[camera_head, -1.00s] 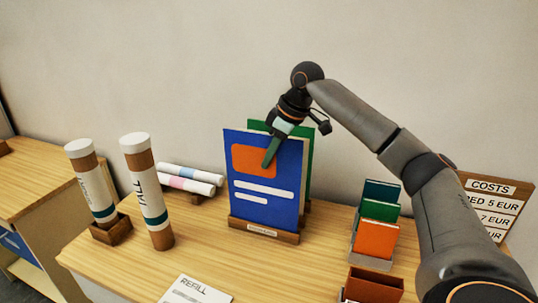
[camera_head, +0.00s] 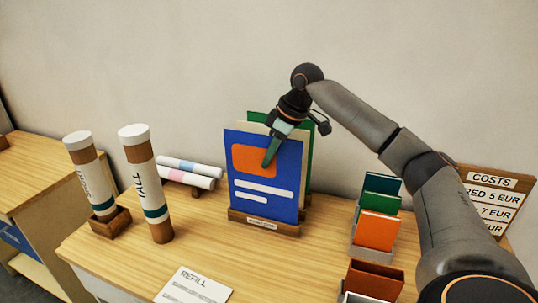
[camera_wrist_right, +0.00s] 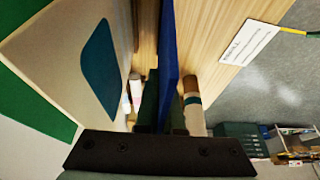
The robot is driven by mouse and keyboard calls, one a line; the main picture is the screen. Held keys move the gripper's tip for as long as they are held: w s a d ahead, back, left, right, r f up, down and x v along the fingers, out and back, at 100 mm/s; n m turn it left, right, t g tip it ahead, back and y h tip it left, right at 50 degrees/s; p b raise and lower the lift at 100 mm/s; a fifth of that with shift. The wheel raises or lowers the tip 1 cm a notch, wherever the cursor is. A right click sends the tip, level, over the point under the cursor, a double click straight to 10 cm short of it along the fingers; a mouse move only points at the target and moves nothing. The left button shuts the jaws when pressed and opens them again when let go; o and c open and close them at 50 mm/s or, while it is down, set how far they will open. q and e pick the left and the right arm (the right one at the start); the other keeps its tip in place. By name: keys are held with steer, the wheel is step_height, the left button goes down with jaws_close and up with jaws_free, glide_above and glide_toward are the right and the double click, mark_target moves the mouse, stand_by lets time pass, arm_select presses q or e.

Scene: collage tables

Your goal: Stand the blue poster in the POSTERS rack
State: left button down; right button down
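The blue poster (camera_head: 265,202), with an orange block and white bars, stands upright at the POSTERS rack (camera_head: 285,230). Its bottom edge is hidden behind the rack's wooden front, so I cannot tell if it touches the bottom. My right gripper (camera_head: 271,152) reaches down over the poster's top edge, one green finger in front and the other hidden behind. In the right wrist view the blue poster (camera_wrist_right: 168,45) shows edge-on between the fingers (camera_wrist_right: 163,105), which look shut on it. My left gripper is not in view.
Green (camera_head: 309,150) and cream (camera_wrist_right: 60,60) posters stand close behind. Tall tubes (camera_head: 148,185) and rolls (camera_head: 185,175) are left. A stepped holder with coloured cards (camera_head: 377,231), a brown box (camera_head: 375,280) and a COSTS sign (camera_head: 492,200) are right. A REFILL card (camera_head: 195,287) lies in front.

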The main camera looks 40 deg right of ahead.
steer(key=shift+f, duration=0.25)
steer(key=c, duration=1)
jaws_free()
steer(key=v, duration=1.2)
steer(key=shift+s+r+p, duration=0.1)
steer(key=shift+r+p, duration=0.15)
steer(key=shift+p, duration=0.05)
